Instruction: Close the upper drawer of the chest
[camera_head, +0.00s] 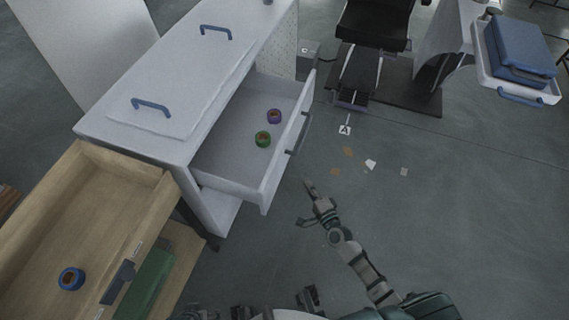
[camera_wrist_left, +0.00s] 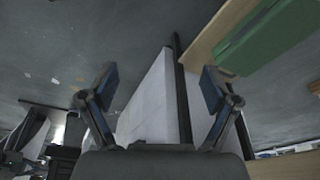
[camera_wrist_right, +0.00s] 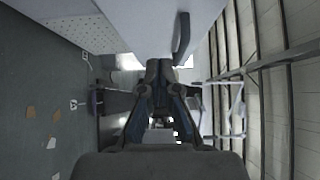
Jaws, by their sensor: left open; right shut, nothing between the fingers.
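The white chest (camera_head: 136,115) stands at the left in the head view. Its upper drawer (camera_head: 228,150) is pulled well out to the right, with a grey handle (camera_head: 297,133) on its front. A green roll (camera_head: 263,139) and a purple roll (camera_head: 274,116) lie inside. My right gripper (camera_head: 309,186) is shut and empty, just outside the drawer front near its lower end. In the right wrist view its fingers (camera_wrist_right: 161,72) are together below a dark handle (camera_wrist_right: 181,38) on a white panel. My left gripper (camera_wrist_left: 158,88) is open and empty in the left wrist view, pointing toward a white panel.
A wooden drawer unit (camera_head: 85,205) stands open beside the chest, with a blue roll (camera_head: 71,278) inside and a green box (camera_head: 147,285) beside it. A black chair (camera_head: 375,25) and a blue case (camera_head: 515,50) are at the back.

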